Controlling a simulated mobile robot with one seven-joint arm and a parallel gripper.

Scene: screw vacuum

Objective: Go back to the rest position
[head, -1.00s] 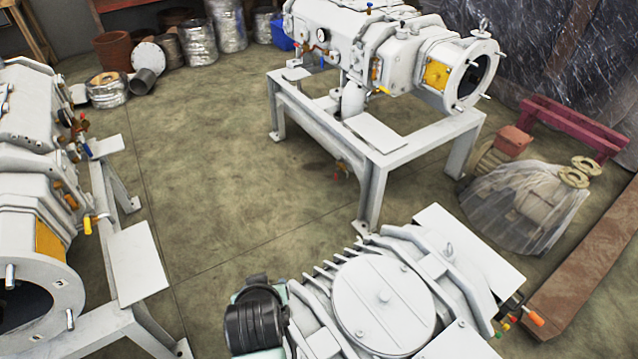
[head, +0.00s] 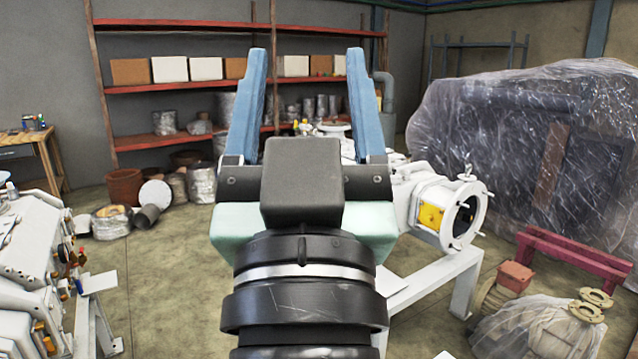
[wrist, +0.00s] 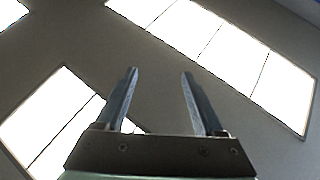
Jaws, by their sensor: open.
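My gripper (head: 308,105) stands upright in the middle of the head view. Its two blue-grey fingers point up and are spread wide apart with nothing between them. In the wrist view my gripper (wrist: 158,88) is also open and empty, with only the ceiling and its bright panels (wrist: 215,45) beyond it. My wrist and gripper body hide much of the white machine behind them.
A white machine (head: 428,215) on a stand (head: 455,275) is behind my gripper at right. Another white machine (head: 30,255) is at left. Red shelves (head: 190,88) line the back wall. A plastic-wrapped bulk (head: 490,130) stands at right. Open floor (head: 165,270) shows at left.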

